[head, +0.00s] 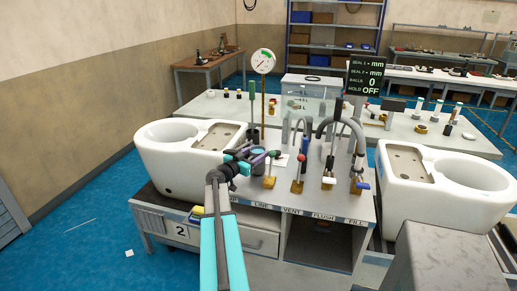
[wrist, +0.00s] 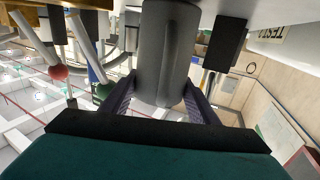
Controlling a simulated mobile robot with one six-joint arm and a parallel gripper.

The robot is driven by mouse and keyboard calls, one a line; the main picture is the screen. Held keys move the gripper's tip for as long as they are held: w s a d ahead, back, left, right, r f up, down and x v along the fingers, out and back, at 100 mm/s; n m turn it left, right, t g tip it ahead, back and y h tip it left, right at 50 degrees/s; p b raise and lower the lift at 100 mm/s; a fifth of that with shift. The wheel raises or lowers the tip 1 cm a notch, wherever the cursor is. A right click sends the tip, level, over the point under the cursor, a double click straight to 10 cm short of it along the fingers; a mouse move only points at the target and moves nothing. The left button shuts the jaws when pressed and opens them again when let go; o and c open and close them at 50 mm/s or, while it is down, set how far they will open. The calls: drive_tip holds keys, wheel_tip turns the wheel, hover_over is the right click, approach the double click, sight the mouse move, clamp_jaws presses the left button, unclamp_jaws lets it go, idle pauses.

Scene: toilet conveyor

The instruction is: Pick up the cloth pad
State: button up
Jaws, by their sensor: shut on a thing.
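My gripper (head: 266,156) is over the left part of the workbench, beside the valves. In the wrist view my gripper (wrist: 158,92) has its two dark fingers on either side of a dark grey rounded cylinder (wrist: 167,45), and it is shut on it. I cannot tell from the head view whether this cylinder stands on the bench or is lifted. No cloth pad can be made out for certain.
White toilet bowls stand at the left (head: 165,165) and right (head: 470,175) of the bench (head: 330,237). Valves with red and blue handles and bent grey pipes (head: 330,135) rise just right of my gripper. A round gauge (head: 263,61) on a post stands behind it.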

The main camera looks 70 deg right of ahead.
drive_tip(key=shift+f, duration=0.2)
idle(0.6)
drive_tip(key=o, duration=1.4)
drive_tip(key=shift+r, duration=0.3)
drive_tip(key=shift+b+v, duration=1.7)
drive_tip(key=shift+v, duration=4.3)
drive_tip(key=shift+f, duration=0.1)
